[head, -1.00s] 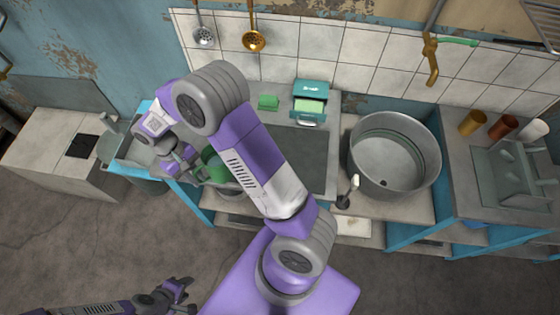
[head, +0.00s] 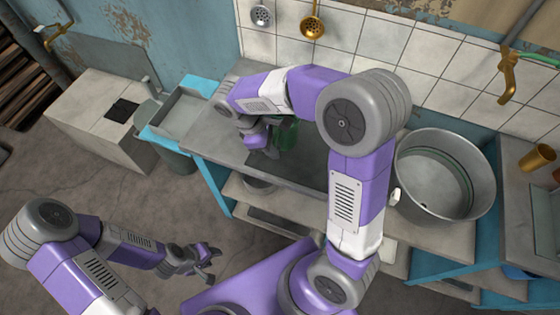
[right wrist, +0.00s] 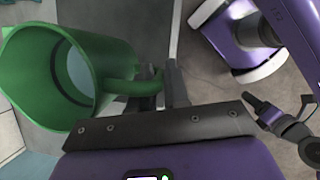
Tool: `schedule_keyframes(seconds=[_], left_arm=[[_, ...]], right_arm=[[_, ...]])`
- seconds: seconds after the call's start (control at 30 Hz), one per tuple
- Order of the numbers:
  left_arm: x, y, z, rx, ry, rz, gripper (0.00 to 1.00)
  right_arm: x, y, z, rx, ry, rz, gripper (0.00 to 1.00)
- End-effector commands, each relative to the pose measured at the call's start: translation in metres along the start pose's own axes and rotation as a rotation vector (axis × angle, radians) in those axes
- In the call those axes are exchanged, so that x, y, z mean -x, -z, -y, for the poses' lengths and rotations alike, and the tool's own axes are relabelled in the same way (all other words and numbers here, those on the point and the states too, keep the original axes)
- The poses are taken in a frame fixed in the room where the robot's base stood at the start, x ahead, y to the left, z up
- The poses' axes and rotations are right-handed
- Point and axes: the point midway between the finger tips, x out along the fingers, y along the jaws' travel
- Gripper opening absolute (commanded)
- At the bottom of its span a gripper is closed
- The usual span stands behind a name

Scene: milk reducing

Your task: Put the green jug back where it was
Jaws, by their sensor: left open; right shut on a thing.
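The green jug (right wrist: 75,72) fills the left of the right wrist view, its open mouth showing a pale inside. My right gripper (right wrist: 165,85) is shut on the jug's handle. In the head view the jug (head: 287,137) is mostly hidden behind my right arm, above the left part of the counter. My right gripper (head: 262,150) is partly hidden there too. I cannot tell whether the jug touches the counter. My left gripper (head: 205,262) is open and empty, low over the floor at the lower left.
A large round metal pot (head: 445,175) stands on the counter to the right. A copper cup (head: 537,158) is beyond it. A sink basin (head: 182,115) stands left of the counter (head: 222,150). A dark panel (head: 310,165) on the counter is partly covered by my arm.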

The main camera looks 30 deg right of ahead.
Motion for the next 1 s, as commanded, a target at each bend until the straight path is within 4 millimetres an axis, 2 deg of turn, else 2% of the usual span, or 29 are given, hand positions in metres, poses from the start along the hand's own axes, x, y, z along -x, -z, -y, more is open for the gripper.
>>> schedule_keyframes(seconds=[0.03,0.1,0.37,0.6,1.0], left_arm=[[-0.005,0.000,0.002,0.000,0.000,0.000,0.43],[-0.008,0.001,0.003,0.000,0.000,0.000,0.43],[-0.014,0.001,0.005,-0.001,0.000,-0.001,0.43],[-0.026,0.001,0.009,0.000,0.000,0.000,0.43],[-0.027,0.001,0.010,0.000,0.000,0.000,0.43]], right_arm=[[-0.012,0.004,0.001,0.002,0.002,0.005,0.00],[-0.022,0.008,0.001,0.001,0.002,0.004,0.00],[-0.042,0.017,0.001,-0.004,0.002,0.002,0.00],[-0.076,0.031,0.003,-0.003,0.003,0.002,0.00],[-0.080,0.033,0.003,-0.005,0.002,0.001,0.00]])
